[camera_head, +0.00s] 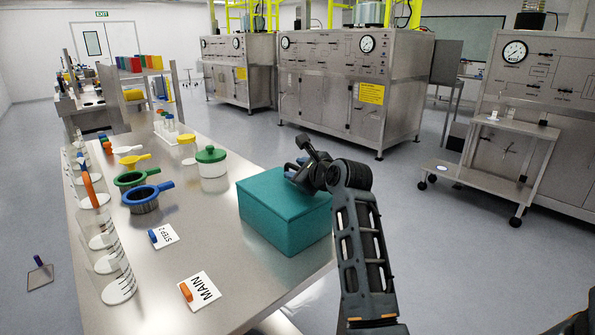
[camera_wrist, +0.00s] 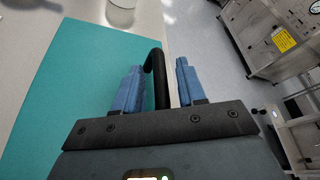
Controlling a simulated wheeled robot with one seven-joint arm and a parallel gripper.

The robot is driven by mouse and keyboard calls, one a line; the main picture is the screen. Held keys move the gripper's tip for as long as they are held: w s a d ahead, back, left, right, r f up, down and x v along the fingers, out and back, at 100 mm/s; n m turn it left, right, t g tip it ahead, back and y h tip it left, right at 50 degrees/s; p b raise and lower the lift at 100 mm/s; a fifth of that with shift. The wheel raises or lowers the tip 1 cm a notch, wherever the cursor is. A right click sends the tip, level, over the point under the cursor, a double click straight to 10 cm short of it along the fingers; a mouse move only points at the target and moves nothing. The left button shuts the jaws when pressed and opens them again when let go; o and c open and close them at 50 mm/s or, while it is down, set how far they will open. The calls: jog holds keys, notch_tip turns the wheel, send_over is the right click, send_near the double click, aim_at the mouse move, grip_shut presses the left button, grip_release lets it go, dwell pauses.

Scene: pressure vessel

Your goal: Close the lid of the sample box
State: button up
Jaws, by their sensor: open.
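The teal sample box (camera_head: 289,232) stands on the front right of the metal table. Its lid (camera_head: 265,189) looks level on top, and I see no clear gap in the head view. My gripper (camera_head: 300,168) is at the lid's far right edge. In the wrist view the teal lid (camera_wrist: 85,75) fills the left side. A black curved handle (camera_wrist: 157,75) lies between the blue fingers of my open gripper (camera_wrist: 160,85), with space on both sides. The handle is hidden behind my gripper and arm in the head view.
A white jar with a green lid (camera_head: 211,166) stands just behind the box. Blue (camera_head: 144,196) and green (camera_head: 133,179) rimmed cups and several glass cylinders are at left. Labels marked MAIN (camera_head: 199,291) and STEP 2 (camera_head: 162,236) lie on the table (camera_head: 235,290).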

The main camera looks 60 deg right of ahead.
jog(key=v, duration=0.7)
jog(key=shift+s+a+b, duration=0.1)
jog(key=shift+s+b, duration=0.1)
jog(key=shift+b, duration=0.15)
